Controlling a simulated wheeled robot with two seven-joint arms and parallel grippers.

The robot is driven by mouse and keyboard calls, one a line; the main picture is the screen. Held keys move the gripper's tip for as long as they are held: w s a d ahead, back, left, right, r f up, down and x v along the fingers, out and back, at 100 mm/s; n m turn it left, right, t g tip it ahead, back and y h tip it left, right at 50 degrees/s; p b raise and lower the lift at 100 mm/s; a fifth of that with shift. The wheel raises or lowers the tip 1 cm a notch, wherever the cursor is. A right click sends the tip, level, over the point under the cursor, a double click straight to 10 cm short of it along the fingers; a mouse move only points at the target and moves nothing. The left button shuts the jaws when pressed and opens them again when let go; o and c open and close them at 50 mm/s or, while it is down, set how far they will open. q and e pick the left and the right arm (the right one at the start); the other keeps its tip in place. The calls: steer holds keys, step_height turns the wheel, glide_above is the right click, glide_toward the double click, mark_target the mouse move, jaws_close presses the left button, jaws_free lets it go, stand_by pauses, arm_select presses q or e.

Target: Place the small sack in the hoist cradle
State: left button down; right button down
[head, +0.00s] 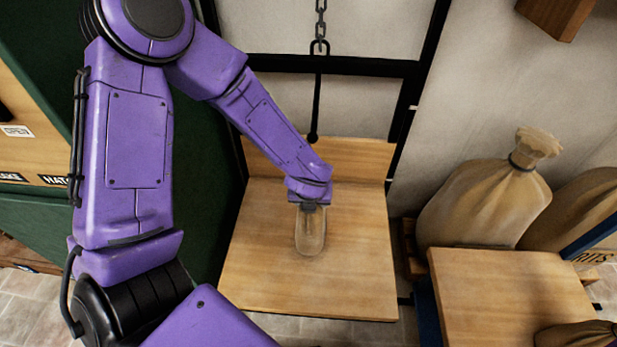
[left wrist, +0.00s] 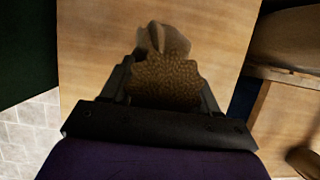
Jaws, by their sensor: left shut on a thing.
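The small sack (head: 310,236) is tan cloth and stands on or just above the wooden board of the hoist cradle (head: 258,270); I cannot tell whether it touches. My left gripper (head: 311,208) is shut on the sack's top from above. In the left wrist view the sack's gathered top (left wrist: 165,82) sits between the fingers of my left gripper (left wrist: 165,92), with the cradle board (left wrist: 90,60) beneath. My right gripper is not in view.
A large tied sack (head: 485,200) stands right of the cradle, with another beside it. A wooden table (head: 505,285) is at the lower right, with part of a sack (head: 575,336) at its edge. A green housing (head: 205,150) stands close on the left. The board around the small sack is clear.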

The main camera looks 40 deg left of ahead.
arm_select(q)
steer(key=shift+w+a+r, duration=0.1)
steer(key=shift+w+a, duration=0.1)
steer(key=shift+w, duration=0.2)
steer(key=shift+w+a+f, duration=0.1)
steer(key=shift+w+f, duration=0.05)
steer(key=shift+f, duration=0.1)
steer(key=shift+f+b, duration=0.8)
steer(key=shift+f, duration=0.8)
steer(key=shift+c, duration=1.3)
jaws_free()
steer(key=shift+r, duration=0.1)
